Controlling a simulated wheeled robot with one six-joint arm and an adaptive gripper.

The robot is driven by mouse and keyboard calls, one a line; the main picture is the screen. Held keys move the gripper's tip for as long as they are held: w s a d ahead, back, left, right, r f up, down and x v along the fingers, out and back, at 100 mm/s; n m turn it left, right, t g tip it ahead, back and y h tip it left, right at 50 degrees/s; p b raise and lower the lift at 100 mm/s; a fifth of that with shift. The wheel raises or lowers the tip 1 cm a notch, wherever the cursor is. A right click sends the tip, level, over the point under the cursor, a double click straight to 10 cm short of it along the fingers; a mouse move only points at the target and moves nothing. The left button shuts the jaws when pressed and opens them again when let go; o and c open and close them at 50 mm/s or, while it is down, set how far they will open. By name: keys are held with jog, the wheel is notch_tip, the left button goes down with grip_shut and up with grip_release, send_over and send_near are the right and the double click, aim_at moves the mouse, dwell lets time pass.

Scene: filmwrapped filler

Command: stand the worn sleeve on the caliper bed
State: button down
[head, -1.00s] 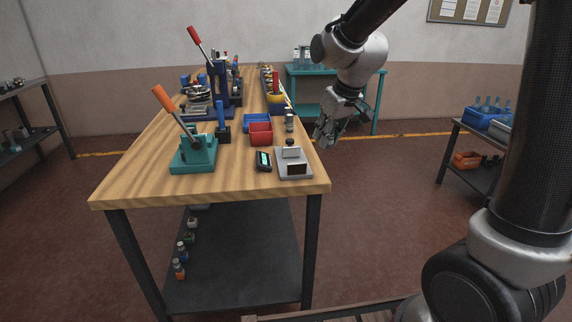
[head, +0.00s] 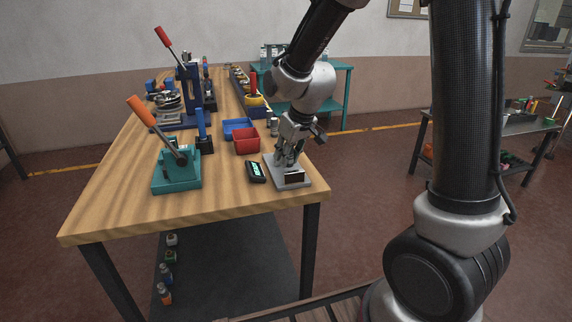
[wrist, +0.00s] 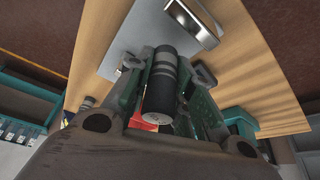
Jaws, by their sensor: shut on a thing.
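The worn sleeve (wrist: 160,88), a dark cylinder with grey bands, is between the fingers of my gripper (head: 289,158) in the wrist view. The gripper is shut on it and points down over the caliper bed. The caliper bed (head: 296,184) is a grey plate with a dark-faced block at its front, near the bench's right front corner. Its plate (wrist: 135,22) and a metal block on it also show in the wrist view. The fingers mostly hide the sleeve in the head view. I cannot tell whether its lower end touches the bed.
A black readout (head: 256,172) lies just left of the bed. Red (head: 246,146) and blue (head: 236,122) bins stand behind, with a small grey cylinder (head: 274,127) close by. A green lever press (head: 176,172) stands further left. The bench front is clear.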

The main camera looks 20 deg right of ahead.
jog(key=shift+f, duration=1.55)
jog(key=shift+f, duration=0.15)
jog(key=c, duration=1.5)
grip_release()
jog(key=shift+c, duration=0.2)
jog(key=v, duration=1.2)
jog(key=s+d+r+m, duration=0.1)
jog(key=s+d+r, duration=0.1)
jog(key=s+d, duration=0.2)
jog(key=s+d+r+m+h, duration=0.1)
jog(key=s+d, duration=0.4)
jog(key=s, duration=0.6)
jog(key=s+d+r+m, duration=0.2)
jog(key=s+d+r, duration=0.1)
jog(key=s, duration=0.4)
jog(key=shift+s+d+m+h, duration=0.15)
jog(key=shift+d+m+h, duration=0.2)
jog(key=shift+d, duration=0.45)
